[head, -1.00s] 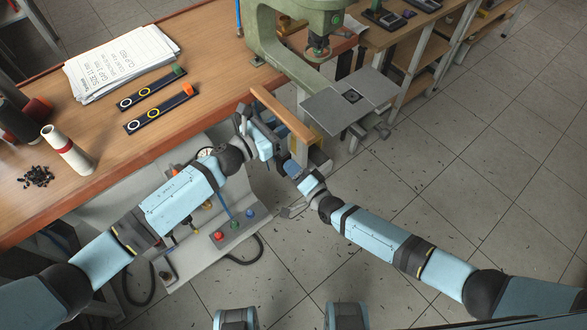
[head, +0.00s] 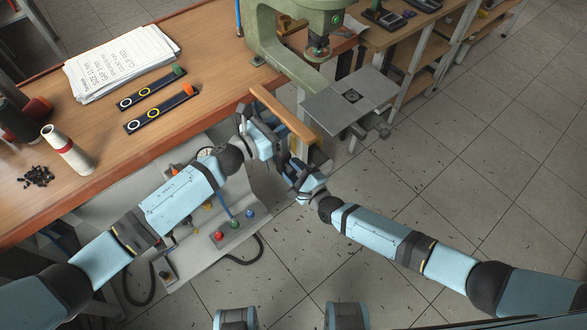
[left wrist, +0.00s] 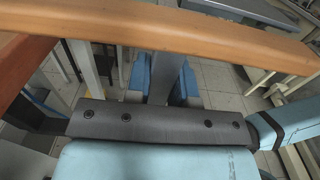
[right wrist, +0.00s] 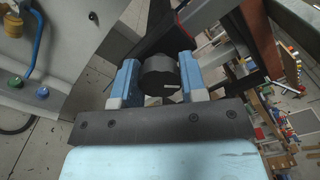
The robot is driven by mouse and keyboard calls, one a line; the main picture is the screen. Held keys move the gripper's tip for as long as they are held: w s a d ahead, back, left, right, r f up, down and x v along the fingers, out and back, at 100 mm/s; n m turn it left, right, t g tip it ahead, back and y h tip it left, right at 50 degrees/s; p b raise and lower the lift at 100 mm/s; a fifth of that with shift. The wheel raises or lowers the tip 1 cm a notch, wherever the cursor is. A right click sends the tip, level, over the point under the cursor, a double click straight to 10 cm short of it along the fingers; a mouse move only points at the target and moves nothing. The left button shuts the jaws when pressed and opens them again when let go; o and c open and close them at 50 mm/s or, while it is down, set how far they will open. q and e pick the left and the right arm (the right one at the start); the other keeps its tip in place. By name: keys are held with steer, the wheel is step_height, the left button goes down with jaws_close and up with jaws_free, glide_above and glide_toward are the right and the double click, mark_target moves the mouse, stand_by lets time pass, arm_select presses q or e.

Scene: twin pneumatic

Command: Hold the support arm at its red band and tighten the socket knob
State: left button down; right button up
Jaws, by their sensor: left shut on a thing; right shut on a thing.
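My left gripper (left wrist: 161,78) is shut on a grey bar, the support arm (left wrist: 159,88), in the left wrist view. I cannot make out its red band, which may be hidden by the fingers. My right gripper (right wrist: 158,82) is shut on a dark round knob, the socket knob (right wrist: 158,72), in the right wrist view, one finger on each side. In the head view the left gripper (head: 281,146) and right gripper (head: 287,167) are close together below the machine table; the knob and arm are mostly hidden there by my grippers.
A wooden rail (head: 284,117) runs just beyond the left gripper and crosses the left wrist view (left wrist: 170,30). A grey machine table (head: 345,105) stands right of it, under a green press (head: 290,60). A control box with coloured buttons (head: 232,230) is below left.

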steer(key=m, duration=0.4)
steer(key=shift+m, duration=0.3)
steer(key=m, duration=0.4)
steer(key=shift+f, duration=0.1)
stand_by(0.4)
steer(key=o, duration=0.9)
steer(key=shift+o, duration=0.2)
steer(key=v, duration=1.2)
